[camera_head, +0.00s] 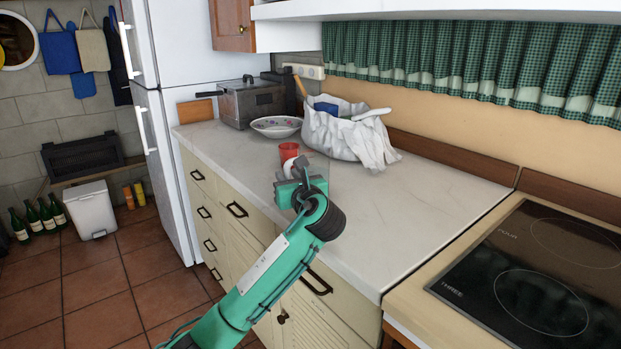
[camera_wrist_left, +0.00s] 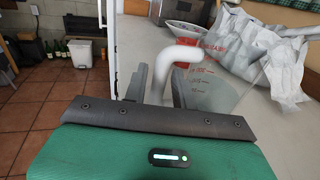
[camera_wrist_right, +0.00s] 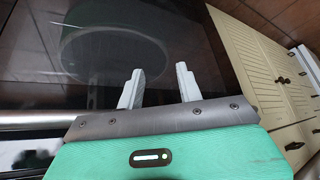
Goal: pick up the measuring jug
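The measuring jug (camera_wrist_left: 212,88) is clear with red markings and a white handle (camera_wrist_left: 168,60). It stands on the worktop; in the head view its white handle (camera_head: 289,167) shows just past my left gripper, which hides part of the jug. My left gripper (camera_wrist_left: 160,85) has its fingers apart, one on each side of the handle. The fingers look spread around it, not closed on it. My right gripper (camera_wrist_right: 158,85) is open and empty, in front of a dark surface low by the cupboards; it is outside the head view.
The worktop (camera_head: 410,205) is clear to the right, up to the hob (camera_head: 545,262). A fridge (camera_head: 175,150) stands at left.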

